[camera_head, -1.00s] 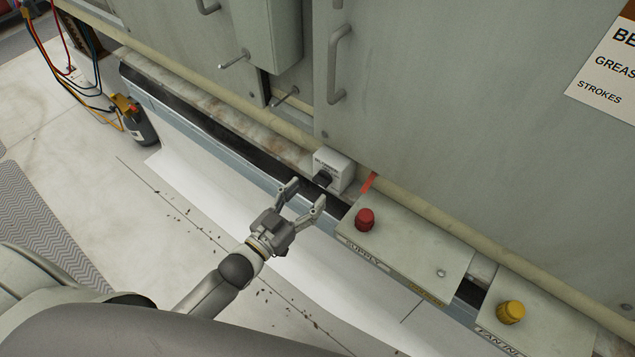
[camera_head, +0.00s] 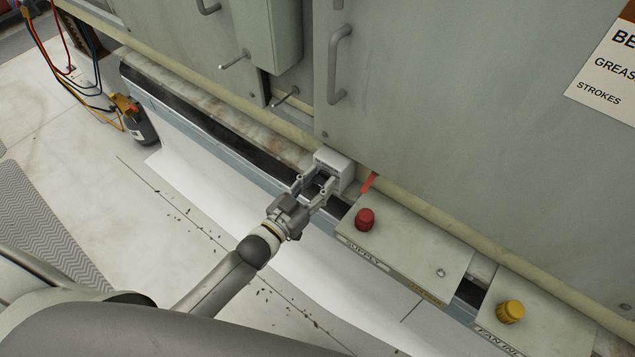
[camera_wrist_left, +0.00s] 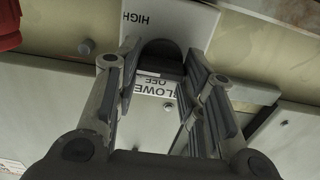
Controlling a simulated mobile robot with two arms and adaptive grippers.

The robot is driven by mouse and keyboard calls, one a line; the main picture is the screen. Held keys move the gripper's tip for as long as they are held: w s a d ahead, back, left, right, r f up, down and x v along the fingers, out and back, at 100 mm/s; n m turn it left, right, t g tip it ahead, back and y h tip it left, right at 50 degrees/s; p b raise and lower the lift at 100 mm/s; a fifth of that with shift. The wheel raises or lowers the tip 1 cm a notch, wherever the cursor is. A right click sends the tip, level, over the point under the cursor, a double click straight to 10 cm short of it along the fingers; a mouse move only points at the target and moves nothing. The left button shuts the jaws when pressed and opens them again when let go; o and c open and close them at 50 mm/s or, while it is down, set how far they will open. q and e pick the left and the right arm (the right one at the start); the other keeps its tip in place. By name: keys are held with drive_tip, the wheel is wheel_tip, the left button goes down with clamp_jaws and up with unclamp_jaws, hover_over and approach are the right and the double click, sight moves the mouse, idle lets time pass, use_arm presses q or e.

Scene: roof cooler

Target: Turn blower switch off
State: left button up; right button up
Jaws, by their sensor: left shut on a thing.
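The blower switch is a small pale grey box (camera_head: 338,168) on the ledge at the foot of the cabinet, with a black knob (camera_head: 321,178) on its front. In the left wrist view the box (camera_wrist_left: 185,22) shows upside-down lettering, "HIGH" and "OFF", around the black knob (camera_wrist_left: 160,60). My left gripper (camera_head: 314,187) is at the box front, its two fingers on either side of the knob and shut on it. The fingers hide part of the knob, so its exact setting is hard to tell. My right gripper is not in view.
To the right are a panel with a red knob (camera_head: 365,219) marked "SUPPLY" and a panel with a yellow knob (camera_head: 511,311). Cabinet doors with a handle (camera_head: 339,64) rise behind. The floor in front is open.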

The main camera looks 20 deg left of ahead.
use_arm(q)
drive_tip(key=shift+c, duration=0.6)
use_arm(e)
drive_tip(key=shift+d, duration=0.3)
